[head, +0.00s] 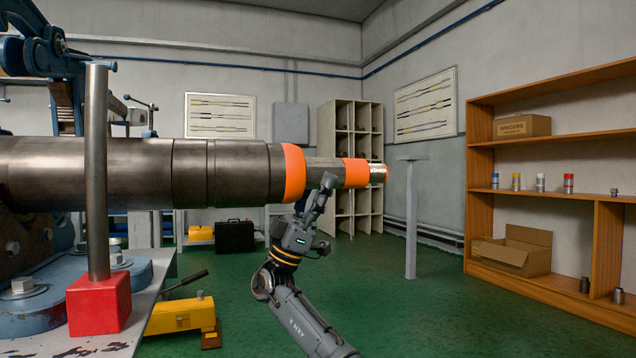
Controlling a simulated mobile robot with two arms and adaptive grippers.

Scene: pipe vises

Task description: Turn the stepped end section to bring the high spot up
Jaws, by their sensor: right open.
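A long dark steel pipe (85,172) runs in from the left. Its stepped end section (324,170) narrows past one orange band (293,172) and carries a second orange band (355,172) near a bright threaded tip (378,173). My right gripper (325,212) is open just below the narrow part. Its upper finger reaches up to the near side of the narrow section, overlapping it in the view; I cannot tell whether it touches. The gripper holds nothing visible. No high-spot mark can be made out. My left gripper is not in view.
A steel rod on a red block (98,305) stands before the pipe on the bench, near a blue vise (40,298). A yellow tool (183,315) is below. A grey post stand (411,220) stands beyond the tip. Wooden shelves (480,200) are right; green floor between is clear.

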